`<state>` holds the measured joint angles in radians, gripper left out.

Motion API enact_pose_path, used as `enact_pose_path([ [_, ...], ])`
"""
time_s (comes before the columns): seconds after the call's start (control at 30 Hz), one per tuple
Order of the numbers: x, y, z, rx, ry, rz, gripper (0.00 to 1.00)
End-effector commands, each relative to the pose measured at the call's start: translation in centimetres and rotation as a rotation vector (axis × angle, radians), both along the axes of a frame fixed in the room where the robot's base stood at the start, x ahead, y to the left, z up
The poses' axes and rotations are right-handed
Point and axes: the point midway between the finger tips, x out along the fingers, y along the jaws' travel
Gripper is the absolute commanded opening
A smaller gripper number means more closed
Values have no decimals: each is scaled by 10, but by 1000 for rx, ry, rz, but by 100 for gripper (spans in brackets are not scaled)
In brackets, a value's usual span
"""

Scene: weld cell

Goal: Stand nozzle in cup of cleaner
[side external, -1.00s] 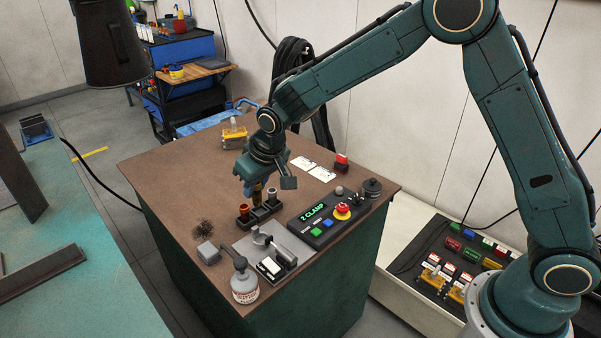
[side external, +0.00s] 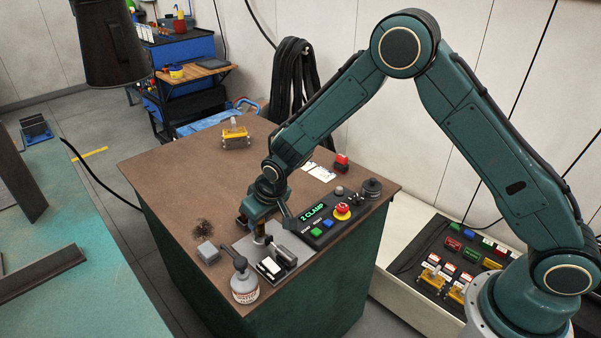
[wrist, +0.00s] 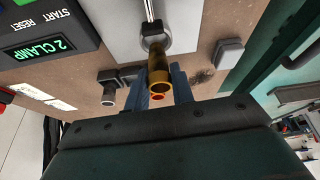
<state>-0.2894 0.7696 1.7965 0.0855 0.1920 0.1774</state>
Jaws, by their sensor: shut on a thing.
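My gripper (side external: 260,221) points down over the light grey plate and is shut on a brass-coloured nozzle (wrist: 161,75). In the wrist view its blue fingers (wrist: 160,92) are on both sides of the nozzle, whose near open end faces the camera. The nozzle also shows under my gripper in the side view (side external: 259,231). Its far end overlaps a small round grey cup (wrist: 154,43) on the plate. I cannot tell whether the tip is inside the cup or just above it. The cup's contents are hidden.
A control box (side external: 325,222) with a red button stands to the right.

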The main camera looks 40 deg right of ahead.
Motion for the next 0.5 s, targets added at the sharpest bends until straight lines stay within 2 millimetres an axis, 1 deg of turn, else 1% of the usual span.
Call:
enact_pose_path([
  [0.03,0,0,-7,0,1,0,1],
  [0.1,0,0,-14,0,1,0,1],
  [0.2,0,0,-20,0,-1,0,1],
  [0.5,0,0,-21,1,-2,0,1],
])
